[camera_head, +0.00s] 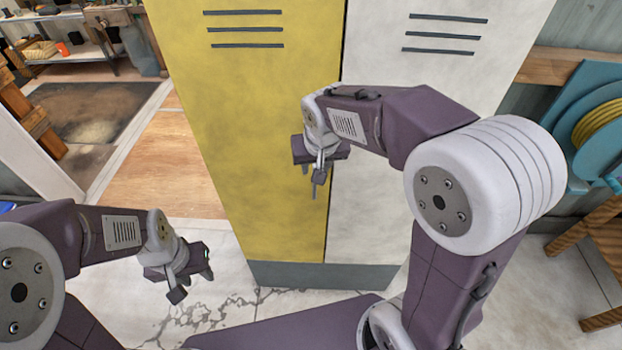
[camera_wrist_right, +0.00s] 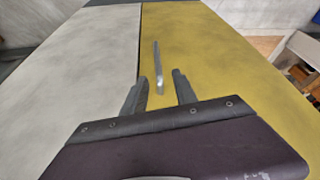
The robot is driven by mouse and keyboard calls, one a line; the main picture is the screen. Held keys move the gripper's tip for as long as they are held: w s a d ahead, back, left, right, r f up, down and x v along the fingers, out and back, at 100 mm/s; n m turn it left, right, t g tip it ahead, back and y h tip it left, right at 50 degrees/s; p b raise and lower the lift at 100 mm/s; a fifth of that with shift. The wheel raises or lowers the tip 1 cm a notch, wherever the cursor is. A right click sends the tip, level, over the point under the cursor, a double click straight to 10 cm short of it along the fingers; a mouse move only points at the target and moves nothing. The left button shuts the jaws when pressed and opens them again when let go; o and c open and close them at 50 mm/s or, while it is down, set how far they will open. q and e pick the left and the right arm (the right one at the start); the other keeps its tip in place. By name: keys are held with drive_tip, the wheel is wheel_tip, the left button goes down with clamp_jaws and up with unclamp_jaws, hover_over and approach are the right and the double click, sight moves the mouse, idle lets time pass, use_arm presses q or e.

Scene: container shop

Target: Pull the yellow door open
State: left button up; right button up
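The yellow door (camera_head: 240,120) is the left door of a tall locker and looks shut, flush with the white door. In the right wrist view the yellow door (camera_wrist_right: 215,60) has a slim grey upright handle (camera_wrist_right: 157,62) near the seam. My right gripper (camera_head: 316,178) is in front of the door by the seam and largely hides the handle in the head view. In the wrist view its fingers (camera_wrist_right: 158,80) are apart, with the handle's near end between them in the picture; contact cannot be told. My left gripper (camera_head: 193,283) is open and empty, low at the left.
The white door (camera_head: 420,90) adjoins the yellow one on the right. A dark plinth (camera_head: 325,276) runs under both. Open floor (camera_head: 160,170) lies left of the locker. A teal rack with a yellow coil (camera_head: 600,125) and a wooden stool (camera_head: 600,235) stand at the right.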

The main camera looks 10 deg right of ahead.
wheel_tip(320, 180, down, 3)
drive_tip(key=w+d, duration=0.1)
drive_tip(key=w, duration=0.1)
hover_over(314, 196)
drive_tip(key=f, duration=0.5)
drive_tip(key=shift+w, duration=0.2)
drive_tip(key=shift+w+d+f, duration=0.25)
drive_tip(key=shift+f, duration=0.15)
drive_tip(key=shift+s+a+r, duration=0.1)
drive_tip(key=shift+s+a, duration=0.05)
drive_tip(key=shift+c, duration=0.3)
clamp_jaws()
